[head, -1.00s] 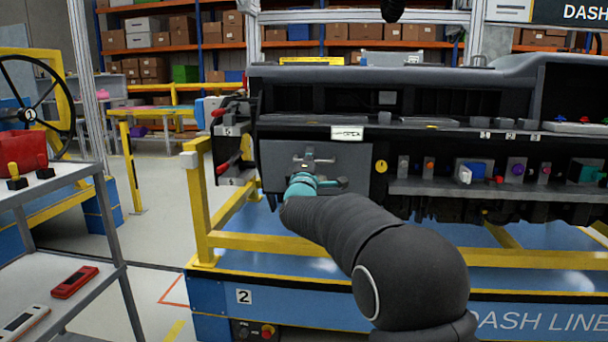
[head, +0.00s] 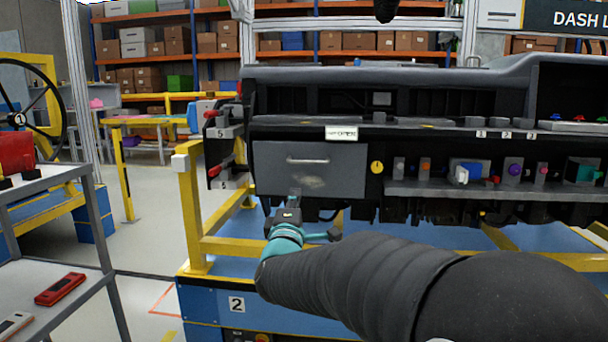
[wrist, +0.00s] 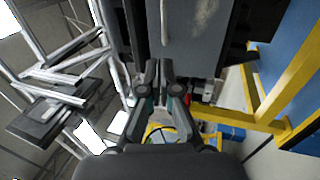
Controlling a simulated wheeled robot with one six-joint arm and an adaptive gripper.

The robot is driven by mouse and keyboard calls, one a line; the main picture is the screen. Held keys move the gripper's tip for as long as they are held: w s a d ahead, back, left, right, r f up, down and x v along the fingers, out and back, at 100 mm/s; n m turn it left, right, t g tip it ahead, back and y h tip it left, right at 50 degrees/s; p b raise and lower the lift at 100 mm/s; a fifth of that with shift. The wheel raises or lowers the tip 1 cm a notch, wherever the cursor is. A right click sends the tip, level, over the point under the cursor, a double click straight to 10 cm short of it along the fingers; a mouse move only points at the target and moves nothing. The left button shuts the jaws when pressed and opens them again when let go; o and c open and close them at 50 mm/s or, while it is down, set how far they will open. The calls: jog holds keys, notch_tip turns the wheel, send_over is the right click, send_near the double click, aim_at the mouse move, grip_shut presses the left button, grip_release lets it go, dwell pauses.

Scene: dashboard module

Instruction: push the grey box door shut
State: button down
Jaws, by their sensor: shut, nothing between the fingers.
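The grey box door (head: 340,170) is a flat panel with a bar handle near its top and a pale scuff below it. It stands upright at the left of the dashboard and looks about flush with it. I cannot tell whether a small gap is left. My gripper (head: 294,200) is below and in front of the door's lower edge, its fingers shut and empty. In the wrist view the door (wrist: 193,38) rises just ahead of my fingertips (wrist: 162,64), its handle at the left. I cannot tell whether the fingers touch it.
A yellow frame (head: 191,220) and blue base (head: 205,305) carry the dashboard. A shelf of knobs and switches (head: 480,170) lies right of the door. A grey cart (head: 85,235) with a red device (head: 60,288) stands at the left. Floor is clear between cart and base.

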aim_at(305, 163)
jog(key=x, duration=0.4)
jog(key=p+x, duration=0.1)
jog(key=x, duration=0.4)
jog(key=d+x, duration=0.1)
jog(key=x, duration=0.3)
jog(key=shift+w+f, duration=0.25)
jog(key=shift+w, duration=0.2)
jog(key=shift+p, duration=0.35)
jog(key=shift+w+r+p, duration=0.75)
jog(key=shift+p, duration=0.5)
jog(key=shift+s, duration=0.1)
